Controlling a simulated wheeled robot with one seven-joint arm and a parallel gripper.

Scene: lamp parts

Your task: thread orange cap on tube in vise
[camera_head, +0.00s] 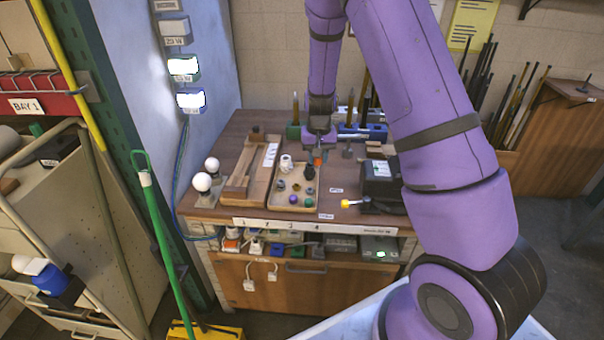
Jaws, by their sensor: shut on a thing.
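My gripper (319,152) hangs over the back of the workbench and is small in the head view. A small orange cap (318,161) shows at its fingertips, and the gripper is shut on it. The cap is over the right rear edge of the parts tray, though its exact height is hard to tell. Behind it to the left, a slim upright tube (296,106) stands in a green vise (293,131). Behind it to the right, another upright tube (350,106) stands by a blue vise (371,131). Gripper and cap look apart from both tubes.
The wooden parts tray (294,208) holds several small caps and bulbs. A long wooden tray (240,190) lies to its left, with white bulbs (202,182) beyond. A dark box (381,180) and a yellow-ended tool (354,203) lie at right. My arm hides the bench's right end.

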